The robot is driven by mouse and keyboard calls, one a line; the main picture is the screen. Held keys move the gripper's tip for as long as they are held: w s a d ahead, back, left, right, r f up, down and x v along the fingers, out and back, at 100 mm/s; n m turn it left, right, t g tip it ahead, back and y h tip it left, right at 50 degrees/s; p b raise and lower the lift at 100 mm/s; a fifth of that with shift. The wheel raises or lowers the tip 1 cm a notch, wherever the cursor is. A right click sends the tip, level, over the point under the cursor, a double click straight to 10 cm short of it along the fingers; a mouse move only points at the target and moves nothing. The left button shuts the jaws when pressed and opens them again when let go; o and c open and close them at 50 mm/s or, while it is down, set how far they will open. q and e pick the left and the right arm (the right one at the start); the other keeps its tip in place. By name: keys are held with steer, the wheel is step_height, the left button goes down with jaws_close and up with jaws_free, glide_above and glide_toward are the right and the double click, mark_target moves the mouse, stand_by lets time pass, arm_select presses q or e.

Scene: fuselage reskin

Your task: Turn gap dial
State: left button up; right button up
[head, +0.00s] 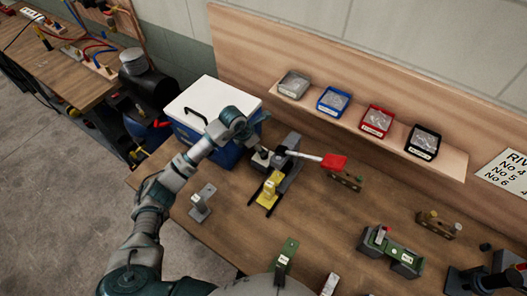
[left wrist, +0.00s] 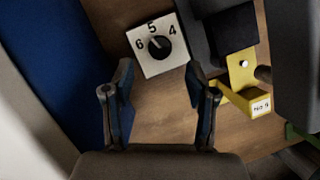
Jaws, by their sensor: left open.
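The gap dial is a black round knob (left wrist: 159,47) on a white square plate (left wrist: 147,65) marked 6, 5 and 4, seen at the top of the left wrist view. A light mark on the knob points up and left, near the 5. My left gripper (left wrist: 160,98) is open and empty, its two fingers apart below the plate and not touching the knob. In the head view my left gripper (head: 259,151) is at the grey lever machine (head: 289,164), and the dial is hard to make out there.
A white lever with a red handle (head: 335,162) reaches right from the machine. A yellow tagged block (head: 269,190) stands at its front, and a blue cooler with a white lid (head: 207,98) behind my arm. Several small bins line the back shelf (head: 389,147). Other tagged fixtures stand farther right.

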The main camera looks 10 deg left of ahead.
arm_select(q)
steer(key=x, duration=0.6)
steer(key=shift+f, duration=0.2)
